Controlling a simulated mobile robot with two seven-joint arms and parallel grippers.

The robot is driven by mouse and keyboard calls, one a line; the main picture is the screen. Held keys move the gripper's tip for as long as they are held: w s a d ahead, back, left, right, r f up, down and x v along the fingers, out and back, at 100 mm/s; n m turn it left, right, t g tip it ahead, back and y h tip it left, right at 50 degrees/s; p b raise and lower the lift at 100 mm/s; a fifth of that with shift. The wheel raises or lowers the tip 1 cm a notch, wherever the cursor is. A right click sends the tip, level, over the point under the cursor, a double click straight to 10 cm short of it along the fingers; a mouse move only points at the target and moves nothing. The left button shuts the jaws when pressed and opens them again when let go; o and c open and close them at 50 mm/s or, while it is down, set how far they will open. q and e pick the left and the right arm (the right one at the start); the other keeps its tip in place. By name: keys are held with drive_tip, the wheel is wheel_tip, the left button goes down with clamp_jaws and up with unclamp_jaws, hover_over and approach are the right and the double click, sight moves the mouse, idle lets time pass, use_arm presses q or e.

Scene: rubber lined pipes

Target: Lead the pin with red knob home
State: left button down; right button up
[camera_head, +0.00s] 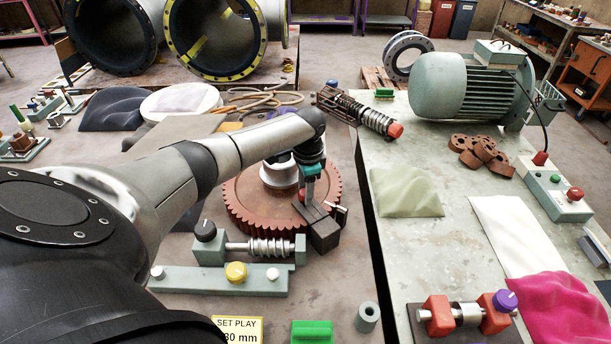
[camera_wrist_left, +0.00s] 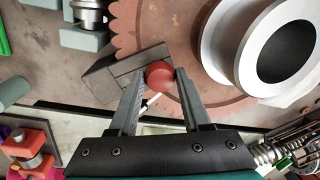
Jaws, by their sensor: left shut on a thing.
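The pin's red knob (camera_wrist_left: 160,75) sits between the fingertips of my left gripper (camera_wrist_left: 157,80) in the left wrist view, and the fingers are shut on it. In the head view the red knob (camera_head: 301,195) is partly hidden by my left gripper (camera_head: 307,196). A dark grey block (camera_head: 323,233) lies right beside the knob, at the front edge of a large rust-brown gear wheel (camera_head: 240,214). The block also shows in the left wrist view (camera_wrist_left: 112,78). The pin's shaft is mostly hidden, so I cannot tell how deep it sits. My right gripper is not in view.
A green worm-shaft fixture (camera_head: 220,280) with a yellow knob stands in front of the gear. A spring-like shaft (camera_head: 365,112) lies behind. The right table holds a motor (camera_head: 465,85) and a red clamp fixture (camera_head: 466,314).

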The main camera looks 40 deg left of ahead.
use_arm(q)
drive_tip(key=shift+f+b, duration=0.3)
drive_tip(key=shift+f, duration=0.3)
drive_tip(key=shift+c, duration=1.4)
unclamp_jaws()
wheel_tip(320, 180, up, 15)
drive_tip(key=d+p, duration=0.1)
drive_tip(key=shift+s+d+r, duration=0.15)
drive_tip(key=shift+s, duration=0.2)
